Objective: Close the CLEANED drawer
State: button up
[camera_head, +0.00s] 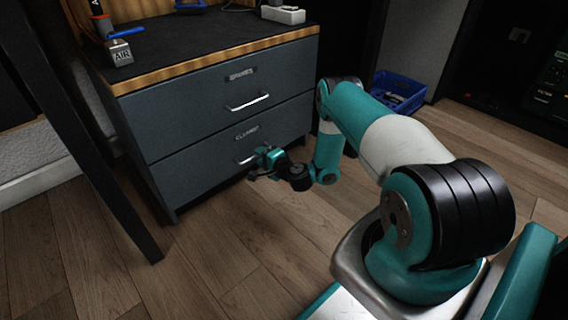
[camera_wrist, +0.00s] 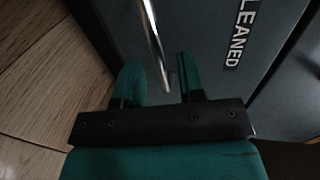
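The CLEANED drawer (camera_head: 200,163) is the lower drawer of the dark grey cabinet. Its front looks flush with the drawer above, with no clear gap in the head view. Its label (camera_wrist: 238,35) reads "LEANED" in the wrist view, the first letter cut off. My gripper (camera_head: 259,165) is low at the drawer's front, by its bar handle. In the wrist view my gripper (camera_wrist: 160,82) has its two teal fingers apart, with the end of the metal handle (camera_wrist: 152,40) showing between them. I cannot tell whether they touch it.
The upper drawer (camera_head: 215,88) is shut, with its own handle. The cabinet top holds a block marked AIR (camera_head: 120,52) and a white power strip (camera_head: 283,14). A blue crate (camera_head: 398,92) stands on the floor to the right. A dark post (camera_head: 110,190) rises at left. The wooden floor before the cabinet is clear.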

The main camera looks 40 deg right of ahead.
jog(key=p+v, duration=1.4)
jog(key=p, duration=0.6)
jog(key=shift+s, duration=0.15)
